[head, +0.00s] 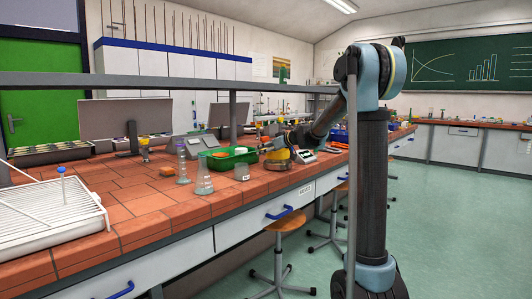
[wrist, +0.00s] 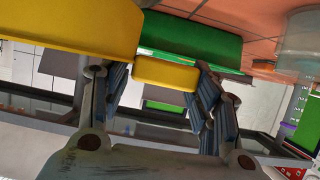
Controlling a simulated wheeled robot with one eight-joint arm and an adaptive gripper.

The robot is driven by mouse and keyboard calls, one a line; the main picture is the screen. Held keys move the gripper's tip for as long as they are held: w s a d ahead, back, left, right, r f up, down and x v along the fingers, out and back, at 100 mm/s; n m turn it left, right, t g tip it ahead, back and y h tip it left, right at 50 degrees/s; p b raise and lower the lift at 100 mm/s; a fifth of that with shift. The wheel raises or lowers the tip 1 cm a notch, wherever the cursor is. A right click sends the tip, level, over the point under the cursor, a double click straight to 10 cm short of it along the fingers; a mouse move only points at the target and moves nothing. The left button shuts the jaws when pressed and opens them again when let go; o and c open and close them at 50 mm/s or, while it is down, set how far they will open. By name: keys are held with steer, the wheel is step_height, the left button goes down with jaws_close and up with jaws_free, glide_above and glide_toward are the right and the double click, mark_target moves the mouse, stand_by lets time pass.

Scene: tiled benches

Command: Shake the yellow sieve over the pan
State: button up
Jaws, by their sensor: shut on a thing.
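The yellow sieve (wrist: 70,25) fills the upper left of the wrist view, with a yellow block-like grip part (wrist: 165,74) between my fingers. My gripper (wrist: 152,82) is shut on that part. In the head view the yellow sieve (head: 281,151) shows small at the bench's right part, at the end of my arm. A dark, low round shape (head: 277,165) lies just under it and may be the pan. I cannot tell the gap between them, and the sieve's inside is hidden.
A green tray (head: 228,161) stands just left of the sieve; its wall shows in the wrist view (wrist: 190,45). Glassware (head: 204,180) stands in front of it. A white rack (head: 45,225) lies at the left. A grey rail (head: 180,82) runs above the bench.

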stand_by(0.8)
steer(key=shift+a, duration=0.75)
steer(key=d, duration=0.3)
steer(key=shift+a, duration=1.6)
steer(key=shift+d, duration=1.55)
steer(key=shift+c, duration=0.2)
steer(key=shift+a, duration=1.4)
steer(key=shift+d, duration=1.15)
steer(key=shift+a, duration=0.55)
steer(key=shift+d, duration=0.1)
